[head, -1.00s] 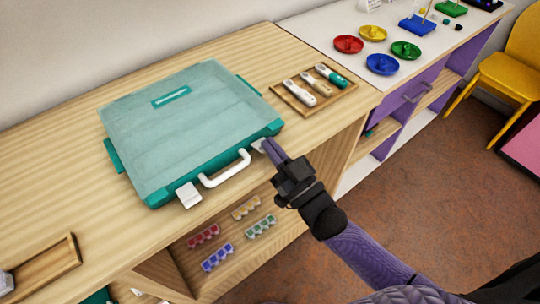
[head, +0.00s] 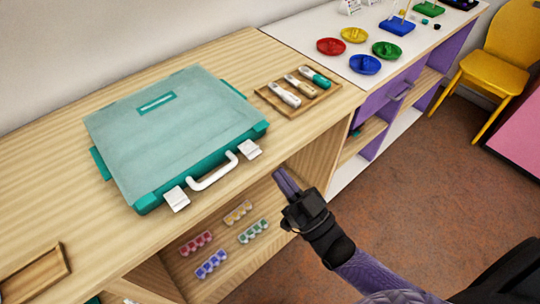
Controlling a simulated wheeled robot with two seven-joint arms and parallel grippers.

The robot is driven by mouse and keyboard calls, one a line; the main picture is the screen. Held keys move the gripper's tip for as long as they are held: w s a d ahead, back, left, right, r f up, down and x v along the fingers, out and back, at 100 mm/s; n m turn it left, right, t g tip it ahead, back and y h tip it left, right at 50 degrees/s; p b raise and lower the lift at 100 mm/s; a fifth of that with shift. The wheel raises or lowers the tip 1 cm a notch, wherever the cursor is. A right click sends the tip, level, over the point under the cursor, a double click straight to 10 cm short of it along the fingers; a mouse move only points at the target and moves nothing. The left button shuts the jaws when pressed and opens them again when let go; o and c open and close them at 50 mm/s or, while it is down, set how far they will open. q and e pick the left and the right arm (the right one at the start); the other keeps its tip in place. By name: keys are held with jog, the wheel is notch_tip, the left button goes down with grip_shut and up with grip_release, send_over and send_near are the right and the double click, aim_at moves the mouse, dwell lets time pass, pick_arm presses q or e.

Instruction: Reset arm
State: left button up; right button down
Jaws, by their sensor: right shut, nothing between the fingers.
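My right gripper (head: 282,181) is shut and empty. It hangs in front of the wooden counter's front edge, to the lower right of the teal case and apart from it. The teal case (head: 172,122) lies closed and flat on the wooden counter, with a white handle (head: 213,172) at its front. One white latch (head: 249,150) sits to the right of the handle and another white latch (head: 175,198) to the left; both stick out from the front edge. My left gripper is out of view.
A wooden tray (head: 318,100) with three handled tools stands right of the case. Coloured dishes, including a blue dish (head: 365,65), are on the white counter. Bead strips, one of them red (head: 196,243), lie on the shelf below. Open floor (head: 440,190) is at right.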

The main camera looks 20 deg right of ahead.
jog(key=s+d+f+g+h, duration=0.15)
jog(key=s+f+g, duration=0.25)
jog(key=f, duration=0.5)
jog(key=s+d+f+m+g+h, duration=0.1)
jog(key=s+f+g+h, duration=0.25)
jog(key=f, duration=0.65)
jog(key=s+d+f+g+h, duration=0.2)
jog(key=s+f+g, duration=0.3)
jog(key=f, duration=0.4)
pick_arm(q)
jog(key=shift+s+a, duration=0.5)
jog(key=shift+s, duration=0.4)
pick_arm(e)
jog(key=s+d+f+g+h, duration=0.1)
jog(key=s+f+g, duration=0.3)
jog(key=s, duration=0.6)
jog(key=s+f+g+h, duration=0.1)
jog(key=s+f+g, duration=0.2)
jog(key=s, duration=0.8)
jog(key=shift+d+f+g, duration=0.35)
jog(key=shift+f+g, duration=0.05)
jog(key=shift+g, duration=0.85)
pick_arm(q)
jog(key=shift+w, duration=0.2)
